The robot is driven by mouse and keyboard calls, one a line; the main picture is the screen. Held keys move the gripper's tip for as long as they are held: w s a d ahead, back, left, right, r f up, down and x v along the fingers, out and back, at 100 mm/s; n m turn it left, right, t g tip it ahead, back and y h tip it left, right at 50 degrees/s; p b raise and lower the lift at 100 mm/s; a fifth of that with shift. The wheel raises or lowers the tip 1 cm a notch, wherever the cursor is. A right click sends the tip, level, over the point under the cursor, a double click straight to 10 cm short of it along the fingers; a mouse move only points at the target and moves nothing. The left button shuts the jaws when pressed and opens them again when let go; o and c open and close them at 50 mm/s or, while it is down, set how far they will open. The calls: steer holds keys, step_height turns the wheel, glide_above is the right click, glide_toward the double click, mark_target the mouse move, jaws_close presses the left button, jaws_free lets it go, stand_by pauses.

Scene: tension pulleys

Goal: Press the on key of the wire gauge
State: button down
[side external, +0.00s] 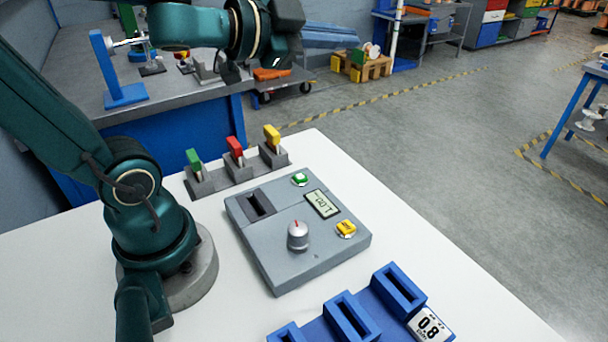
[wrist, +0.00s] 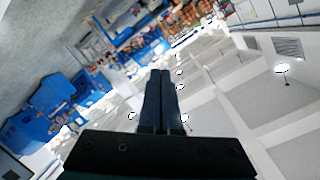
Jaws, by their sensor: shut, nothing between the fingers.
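A grey box-shaped device (side external: 292,262), seemingly the wire gauge, lies on the white table in the side view. Its top carries a green key (side external: 300,179), a small display (side external: 322,204) with dark characters, a yellow key (side external: 346,229), a silver knob (side external: 298,235) with a red mark and a dark slot (side external: 256,205). Lettering on the keys is too small to read. My gripper (wrist: 160,75) is shut and empty in the wrist view, its fingers side by side. It points out over the workshop, away from the device. The device is not visible in the wrist view.
Green, red and yellow-handled pieces (side external: 235,147) stand in grey holders behind the device. A blue rack (side external: 349,319) with open slots and a 0.8 label (side external: 429,324) lies in front. The white table (side external: 440,270) is bare to the right.

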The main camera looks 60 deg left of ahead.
step_height(320, 180, down, 2)
steer(key=m+g+h, duration=0.1)
steer(key=m+h, duration=0.2)
steer(key=m+g, duration=0.3)
steer(key=g, duration=0.3)
glide_above(293, 176)
step_height(293, 176, down, 11)
steer(key=shift+h, duration=0.4)
steer(key=shift+f, duration=4.35)
steer(key=shift+f, duration=0.4)
